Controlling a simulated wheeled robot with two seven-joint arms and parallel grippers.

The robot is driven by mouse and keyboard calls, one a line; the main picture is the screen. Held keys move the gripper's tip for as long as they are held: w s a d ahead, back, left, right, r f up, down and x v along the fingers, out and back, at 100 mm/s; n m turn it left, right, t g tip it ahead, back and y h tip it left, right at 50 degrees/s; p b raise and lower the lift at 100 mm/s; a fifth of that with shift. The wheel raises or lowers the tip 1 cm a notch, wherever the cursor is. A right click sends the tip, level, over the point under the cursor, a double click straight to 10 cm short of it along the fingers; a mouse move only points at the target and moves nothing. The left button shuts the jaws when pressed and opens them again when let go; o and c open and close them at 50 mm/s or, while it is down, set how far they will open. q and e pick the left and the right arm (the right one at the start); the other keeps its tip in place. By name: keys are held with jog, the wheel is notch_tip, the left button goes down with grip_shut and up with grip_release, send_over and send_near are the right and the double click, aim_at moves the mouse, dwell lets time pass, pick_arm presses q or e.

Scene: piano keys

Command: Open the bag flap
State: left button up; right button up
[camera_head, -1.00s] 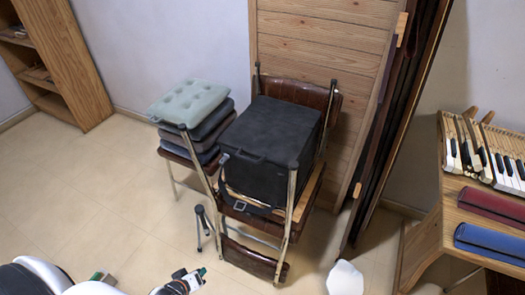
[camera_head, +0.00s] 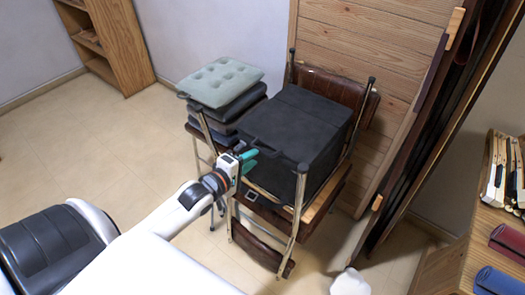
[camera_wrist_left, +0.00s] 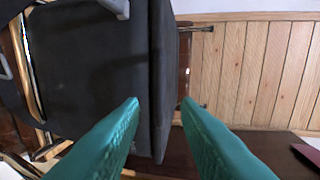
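The black bag (camera_head: 298,112) is a boxy case resting on a metal-framed chair. Its top lid, the flap (camera_head: 272,136), lies flat over it and looks closed. My left gripper (camera_head: 250,160) is at the bag's front left corner, by the lid's front edge. In the left wrist view the gripper (camera_wrist_left: 162,115) is open, with two teal fingers apart. The dark edge of the bag (camera_wrist_left: 158,90) runs down between the fingers; I cannot tell whether they touch it. My right gripper is not in view.
A stack of cushions (camera_head: 221,82) stands close left of the bag. The chair's metal posts (camera_head: 297,205) rise in front of and behind it. A wooden panel (camera_head: 352,75) stands behind. Piano keys (camera_head: 502,172) are at the right. The floor at left is clear.

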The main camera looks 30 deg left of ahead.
aim_at(261, 152)
pick_arm(q)
jog(key=x, duration=0.6)
jog(key=shift+s, duration=0.1)
jog(key=shift+c, duration=0.3)
jog(key=shift+f, duration=0.1)
grip_shut()
